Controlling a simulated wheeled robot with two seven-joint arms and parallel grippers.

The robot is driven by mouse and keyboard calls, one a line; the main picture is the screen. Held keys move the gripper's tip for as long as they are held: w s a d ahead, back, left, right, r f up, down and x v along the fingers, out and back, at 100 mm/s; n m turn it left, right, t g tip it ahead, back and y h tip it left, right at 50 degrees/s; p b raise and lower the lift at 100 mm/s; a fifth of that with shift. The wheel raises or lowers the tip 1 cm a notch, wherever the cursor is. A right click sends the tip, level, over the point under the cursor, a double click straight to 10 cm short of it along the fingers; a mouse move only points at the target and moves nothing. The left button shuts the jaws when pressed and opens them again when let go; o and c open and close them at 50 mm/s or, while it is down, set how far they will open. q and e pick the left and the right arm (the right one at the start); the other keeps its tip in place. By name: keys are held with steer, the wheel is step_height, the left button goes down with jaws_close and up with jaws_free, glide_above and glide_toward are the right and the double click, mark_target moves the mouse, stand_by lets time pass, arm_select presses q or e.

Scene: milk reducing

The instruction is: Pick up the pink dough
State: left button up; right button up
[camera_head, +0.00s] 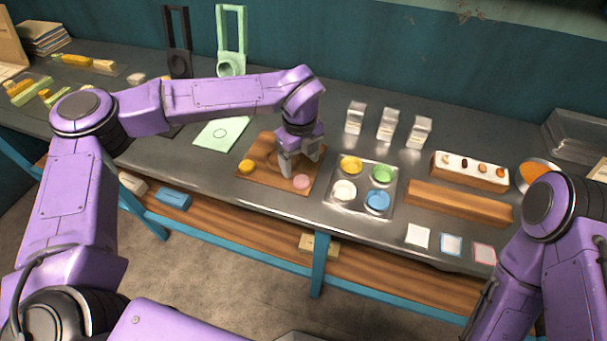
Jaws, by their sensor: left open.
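The pink dough (301,182) is a small round lump near the front right part of a brown wooden board (258,181) on the metal table. A yellow dough lump (246,166) lies on the same board at its left. My left gripper (298,166) is open over the board, pointing down, with its fingers just above and behind the pink dough as seen here. I cannot tell whether a finger touches it. My right arm comes in at the lower right, and its gripper is out of view.
Right of the board, a metal tray (333,209) holds several cups of yellow, green, white and blue. White containers (388,125) stand behind it. A wooden block (458,203) and small cards (417,236) are farther right. A green sheet (221,133) lies left of the board.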

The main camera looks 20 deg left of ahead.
mark_target(301, 180)
arm_select(q)
steer(key=f+p, duration=0.1)
steer(key=f, duration=0.2)
steer(key=f+p, duration=0.1)
steer(key=f, duration=0.2)
steer(key=shift+w+d+p, duration=0.1)
steer(key=shift+w+p, duration=0.1)
steer(key=shift+p, duration=0.2)
steer(key=shift+f, duration=0.3)
steer(key=shift+s, duration=0.15)
steer(key=c, duration=1.1)
steer(key=shift+r, duration=0.1)
